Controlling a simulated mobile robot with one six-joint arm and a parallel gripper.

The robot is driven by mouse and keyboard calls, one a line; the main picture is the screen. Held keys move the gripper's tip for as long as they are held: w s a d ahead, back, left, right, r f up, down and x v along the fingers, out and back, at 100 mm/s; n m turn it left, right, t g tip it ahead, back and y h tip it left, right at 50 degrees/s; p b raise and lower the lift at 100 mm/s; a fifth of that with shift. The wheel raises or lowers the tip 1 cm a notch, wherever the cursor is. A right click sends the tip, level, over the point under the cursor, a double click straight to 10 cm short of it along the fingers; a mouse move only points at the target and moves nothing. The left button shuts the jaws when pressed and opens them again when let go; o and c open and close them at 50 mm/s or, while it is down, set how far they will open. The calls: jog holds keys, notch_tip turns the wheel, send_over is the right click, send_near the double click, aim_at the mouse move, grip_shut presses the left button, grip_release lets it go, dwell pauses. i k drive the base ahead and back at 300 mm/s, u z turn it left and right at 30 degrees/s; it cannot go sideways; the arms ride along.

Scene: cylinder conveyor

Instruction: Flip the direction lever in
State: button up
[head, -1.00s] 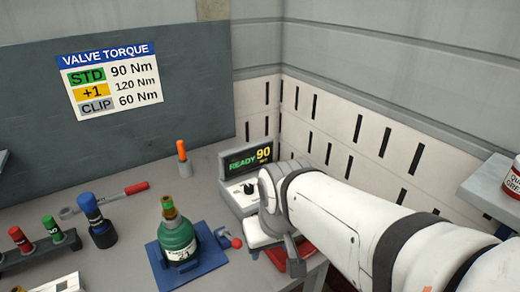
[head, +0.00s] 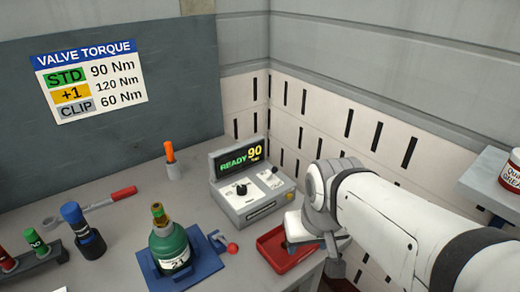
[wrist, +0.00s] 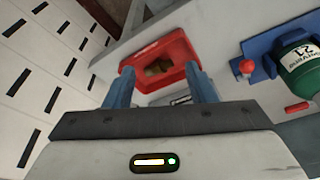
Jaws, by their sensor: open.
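The grey control box (head: 252,190) stands at the back right of the bench, its display reading READY 90. Its sloping face has a black knob (head: 241,190) and a small switch panel (head: 271,179) to the right; any direction lever there is too small to make out. A lever with a red ball (head: 233,247) sticks out of the blue fixture; the ball also shows in the wrist view (wrist: 248,67). My gripper (wrist: 162,84) is open and empty, apart from the box, with its fingers toward the red tray (wrist: 190,46). My wrist partly hides this tray (head: 272,262) in the head view.
A green bottle (head: 168,248) stands in the blue fixture (head: 207,262). Coloured sockets, a wrench (head: 100,204) and an orange-tipped tool (head: 171,160) are to the left. The slotted wall (head: 330,125) is close behind my arm. A shelf (head: 495,185) juts out at right.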

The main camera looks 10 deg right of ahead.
aim_at(274, 170)
jog(key=u, duration=0.1)
jog(key=k, duration=1.2)
jog(key=z, duration=0.45)
jog(key=i, duration=1.5)
jog(key=u, duration=0.15)
